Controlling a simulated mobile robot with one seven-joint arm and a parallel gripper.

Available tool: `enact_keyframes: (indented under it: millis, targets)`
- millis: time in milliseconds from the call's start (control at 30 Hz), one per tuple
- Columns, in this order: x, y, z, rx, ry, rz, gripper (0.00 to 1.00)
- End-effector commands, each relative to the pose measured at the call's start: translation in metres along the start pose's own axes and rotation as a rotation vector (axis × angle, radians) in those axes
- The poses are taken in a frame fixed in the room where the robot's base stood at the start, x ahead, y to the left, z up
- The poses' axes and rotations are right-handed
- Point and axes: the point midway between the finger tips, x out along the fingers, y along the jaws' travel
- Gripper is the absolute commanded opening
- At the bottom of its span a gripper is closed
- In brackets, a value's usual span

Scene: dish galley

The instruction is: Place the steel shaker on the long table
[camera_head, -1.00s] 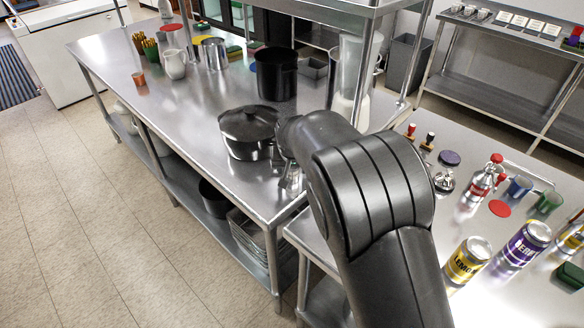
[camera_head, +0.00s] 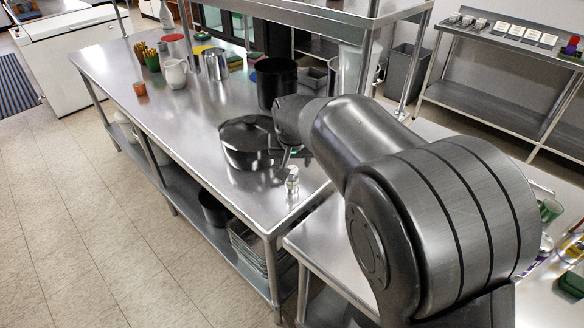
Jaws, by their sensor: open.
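The steel shaker (camera_head: 292,182), small and shiny, stands upright on the long table (camera_head: 230,190), near its front right corner. My gripper (camera_head: 293,157) is just above and behind it in the picture, partly hidden by my own arm. The jaws are open and the shaker shows clear below them. Whether a fingertip still touches its top is too small to tell.
A lidded black pot (camera_head: 247,143) is close left of my gripper, with a tall black pot (camera_head: 275,80) behind. A white pitcher (camera_head: 174,73) and steel container (camera_head: 215,64) stand farther back. A shelf (camera_head: 300,8) overhangs the table's far side. Bare steel lies front left.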

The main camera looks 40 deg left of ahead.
Motion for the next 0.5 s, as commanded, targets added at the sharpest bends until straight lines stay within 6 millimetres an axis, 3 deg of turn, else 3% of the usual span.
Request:
enact_keyframes:
  millis: [367, 467, 500]
  targets:
    - [-0.01, 0.001, 0.0, 0.002, 0.0, 0.0, 0.59]
    - [-0.018, 0.018, 0.0, 0.021, 0.002, 0.003, 0.59]
    - [-0.025, 0.031, 0.0, 0.037, 0.003, 0.005, 0.59]
